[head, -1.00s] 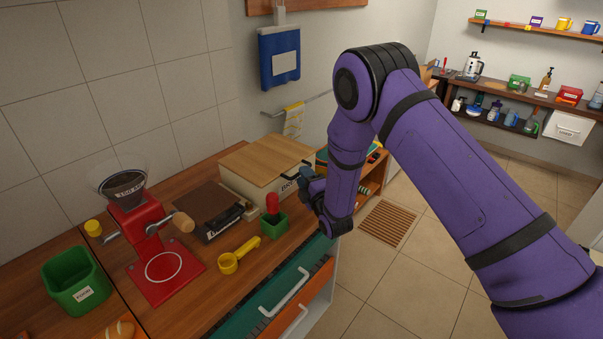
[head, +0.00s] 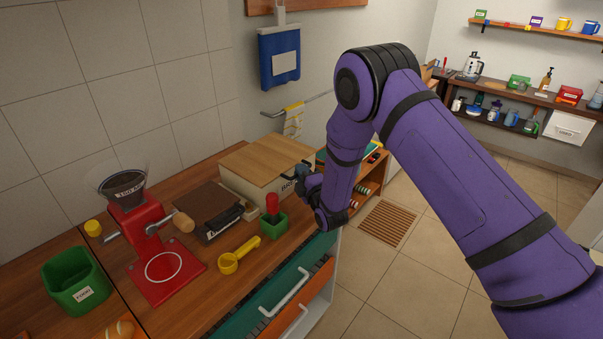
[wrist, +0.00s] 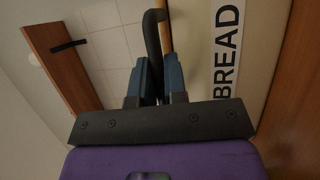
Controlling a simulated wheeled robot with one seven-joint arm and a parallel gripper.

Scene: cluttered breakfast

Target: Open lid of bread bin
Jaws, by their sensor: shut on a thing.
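The bread bin (head: 243,187) is a cream box with a wooden lid (head: 268,158), standing on the counter against the wall. The lid lies flat and closed on the box. My gripper (head: 297,175) is at the bin's front right, partly hidden by my own wrist in the head view. In the wrist view, my gripper (wrist: 159,78) has its blue fingers shut on a dark curved handle (wrist: 153,35). The handle stands beside the bin's cream front (wrist: 195,45) with its BREAD label (wrist: 227,55). Where the handle joins the lid is hidden.
A green holder (head: 273,226) with a red-handled item, a yellow scoop (head: 237,256) and a dark brown box (head: 208,208) stand near the bin. A red grinder (head: 160,270) is farther left.

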